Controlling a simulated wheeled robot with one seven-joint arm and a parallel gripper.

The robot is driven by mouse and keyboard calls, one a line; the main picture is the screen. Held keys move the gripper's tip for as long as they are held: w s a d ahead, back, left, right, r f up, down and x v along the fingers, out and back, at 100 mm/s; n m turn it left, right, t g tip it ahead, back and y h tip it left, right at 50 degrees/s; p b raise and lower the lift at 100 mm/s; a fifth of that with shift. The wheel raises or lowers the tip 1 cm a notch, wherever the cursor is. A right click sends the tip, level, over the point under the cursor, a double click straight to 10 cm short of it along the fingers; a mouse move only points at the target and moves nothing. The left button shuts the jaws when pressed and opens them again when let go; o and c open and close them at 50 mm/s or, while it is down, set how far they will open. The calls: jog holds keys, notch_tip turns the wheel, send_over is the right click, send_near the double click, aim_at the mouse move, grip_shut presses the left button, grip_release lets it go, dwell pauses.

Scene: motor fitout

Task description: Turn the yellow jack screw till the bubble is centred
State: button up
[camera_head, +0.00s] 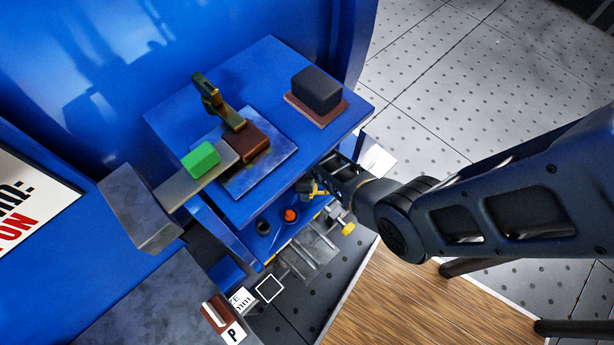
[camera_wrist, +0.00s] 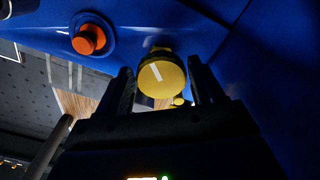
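A round yellow knob (camera_wrist: 162,80) with a white line on its face sits between the two fingers of my gripper (camera_wrist: 160,68) in the wrist view. The fingers stand on either side of it, and a small gap shows on the left. The white line is tilted a little from upright. In the head view, my gripper (camera_head: 322,183) is at the front of the blue stand, beside a yellow part (camera_head: 318,191) that it partly hides. A second yellow knob (camera_head: 347,228) stands lower right. I cannot make out a bubble in either view.
An orange knob (camera_head: 290,215) and a black knob (camera_head: 263,227) are on the stand's front. On the blue top (camera_head: 270,60) are a dark block (camera_head: 316,89), a brass bracket (camera_head: 217,103) and a green block (camera_head: 202,159). A grey box (camera_head: 140,210) is at left.

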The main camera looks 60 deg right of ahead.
jog(key=shift+o, duration=1.4)
jog(key=shift+r, duration=0.1)
